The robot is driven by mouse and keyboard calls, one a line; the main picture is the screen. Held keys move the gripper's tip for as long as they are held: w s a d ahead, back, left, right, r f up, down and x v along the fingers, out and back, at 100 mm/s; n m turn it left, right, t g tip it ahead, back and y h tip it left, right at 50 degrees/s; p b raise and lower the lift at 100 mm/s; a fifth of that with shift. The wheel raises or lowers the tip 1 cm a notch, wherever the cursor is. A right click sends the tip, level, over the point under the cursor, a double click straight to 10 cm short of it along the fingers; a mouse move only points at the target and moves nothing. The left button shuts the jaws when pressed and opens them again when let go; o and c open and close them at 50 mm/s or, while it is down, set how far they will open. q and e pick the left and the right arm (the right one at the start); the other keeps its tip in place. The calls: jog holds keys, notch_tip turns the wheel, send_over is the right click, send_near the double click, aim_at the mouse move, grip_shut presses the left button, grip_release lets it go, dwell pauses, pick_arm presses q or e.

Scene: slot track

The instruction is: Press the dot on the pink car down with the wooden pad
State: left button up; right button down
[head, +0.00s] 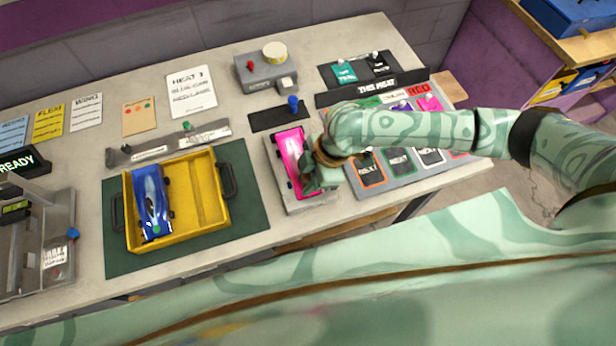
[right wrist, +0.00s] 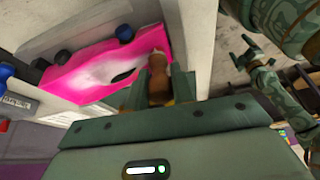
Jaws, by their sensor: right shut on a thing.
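The pink car (head: 290,158) sits in a grey tray (head: 272,176) at the middle of the bench. It also shows in the right wrist view (right wrist: 90,72), with dark wheels and a dark patch on its top. My right gripper (head: 312,180) is over the near end of the car. In the right wrist view it is shut on the brown wooden pad (right wrist: 159,80), whose rounded tip is at the car's edge; I cannot tell whether it touches. No dot is visible on the car. My left gripper (right wrist: 257,60) appears in the right wrist view, open and apart from the car.
Left of the car, a yellow box (head: 205,205) on a green mat (head: 250,200) holds a blue car (head: 152,200). A black plate with a blue knob (head: 293,103) lies behind the pink car. A grey board of coloured cards (head: 400,172) stands to the right.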

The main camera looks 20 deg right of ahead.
jog(key=shift+f, duration=0.35)
dwell(0.5)
dwell(1.7)
notch_tip(320, 180, up, 7)
jog(key=p, duration=0.8)
jog(key=shift+p, duration=0.4)
jog(key=shift+f, duration=0.1)
